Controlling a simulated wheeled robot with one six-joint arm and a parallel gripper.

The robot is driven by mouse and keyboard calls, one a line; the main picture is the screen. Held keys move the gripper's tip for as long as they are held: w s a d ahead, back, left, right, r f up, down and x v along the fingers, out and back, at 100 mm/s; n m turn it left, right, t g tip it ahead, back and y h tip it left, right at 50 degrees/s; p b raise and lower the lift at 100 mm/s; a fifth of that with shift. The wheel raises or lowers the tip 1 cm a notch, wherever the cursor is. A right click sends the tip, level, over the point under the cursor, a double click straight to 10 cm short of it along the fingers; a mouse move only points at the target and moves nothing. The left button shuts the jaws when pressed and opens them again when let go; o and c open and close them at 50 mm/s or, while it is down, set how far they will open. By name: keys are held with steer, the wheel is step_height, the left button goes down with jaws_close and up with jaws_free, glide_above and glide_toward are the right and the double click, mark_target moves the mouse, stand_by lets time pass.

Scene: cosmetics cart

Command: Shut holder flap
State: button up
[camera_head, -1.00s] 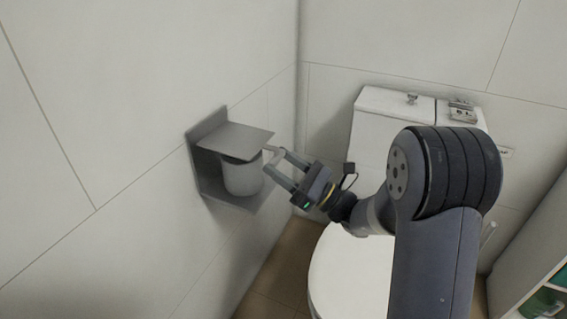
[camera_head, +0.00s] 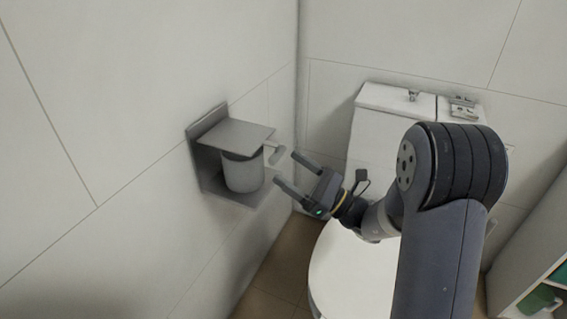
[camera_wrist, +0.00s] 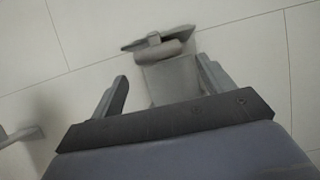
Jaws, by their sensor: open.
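The grey wall holder (camera_head: 205,177) is mounted on the left wall. Its flat flap (camera_head: 237,135) lies over the top of a pale roll (camera_head: 243,175), sticking out from the wall, close to level.
A white toilet (camera_head: 350,270) stands right of the holder, with its tank (camera_head: 375,120) against the back wall. A white shelf (camera_head: 515,265) is at the far right. The wall around the holder is bare. A blurred grey bar (camera_wrist: 20,135) shows at left in the wrist view.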

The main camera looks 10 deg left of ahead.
steer(key=v, duration=0.7)
steer(key=shift+d+p, duration=0.2)
steer(key=shift+p, duration=0.1)
steer(key=shift+s+a, duration=0.1)
steer(key=b+x, duration=0.1)
steer(key=x, duration=0.9)
steer(key=shift+a+r, duration=0.15)
steer(key=shift+r, duration=0.15)
steer(key=shift+f, duration=0.1)
